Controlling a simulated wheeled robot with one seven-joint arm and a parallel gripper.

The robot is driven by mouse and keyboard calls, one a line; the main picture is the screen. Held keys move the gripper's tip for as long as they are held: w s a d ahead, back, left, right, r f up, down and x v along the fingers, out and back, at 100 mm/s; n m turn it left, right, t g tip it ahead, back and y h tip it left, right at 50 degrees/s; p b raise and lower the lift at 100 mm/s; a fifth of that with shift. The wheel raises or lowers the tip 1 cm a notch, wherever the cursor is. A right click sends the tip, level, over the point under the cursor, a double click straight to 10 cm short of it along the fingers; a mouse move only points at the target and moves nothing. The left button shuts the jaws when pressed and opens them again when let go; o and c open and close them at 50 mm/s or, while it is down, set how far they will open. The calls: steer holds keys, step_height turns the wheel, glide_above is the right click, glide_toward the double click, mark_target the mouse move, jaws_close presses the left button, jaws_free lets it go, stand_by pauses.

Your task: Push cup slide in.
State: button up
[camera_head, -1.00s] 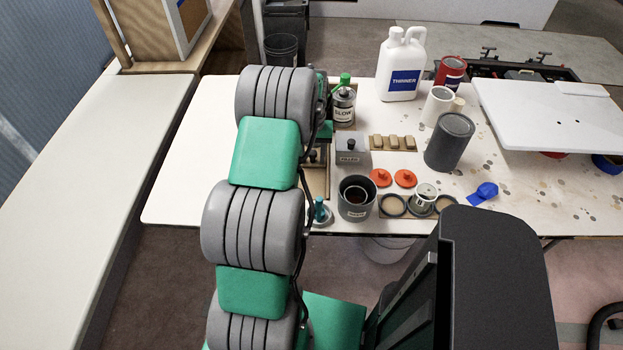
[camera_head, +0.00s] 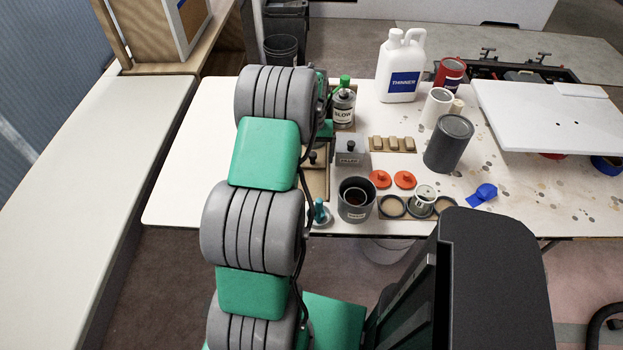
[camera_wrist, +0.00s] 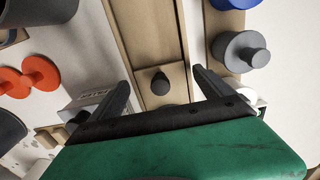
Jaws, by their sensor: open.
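The wooden slide (camera_head: 316,181) is a long tan board with raised side rails and a black knob (camera_head: 313,157), partly hidden behind my arm in the head view. In the wrist view the slide's tan surface (camera_wrist: 142,35) runs away from my gripper, and its black knob (camera_wrist: 160,82) stands between the fingers. My gripper (camera_wrist: 161,78) is open, with one finger on each side of the knob and a visible gap to both. I cannot tell whether its palm touches the slide. In the head view the fingers are hidden.
A grey labelled box (camera_head: 349,152) stands right of the slide. A dark grey cup (camera_head: 356,212), orange lids (camera_head: 381,179) and a slow-hardener can (camera_head: 343,108) are close by. In the wrist view a grey round knobbed piece (camera_wrist: 238,52) sits right of the slide.

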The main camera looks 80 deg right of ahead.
steer(key=shift+r+p, duration=1.4)
steer(key=shift+r, duration=1.6)
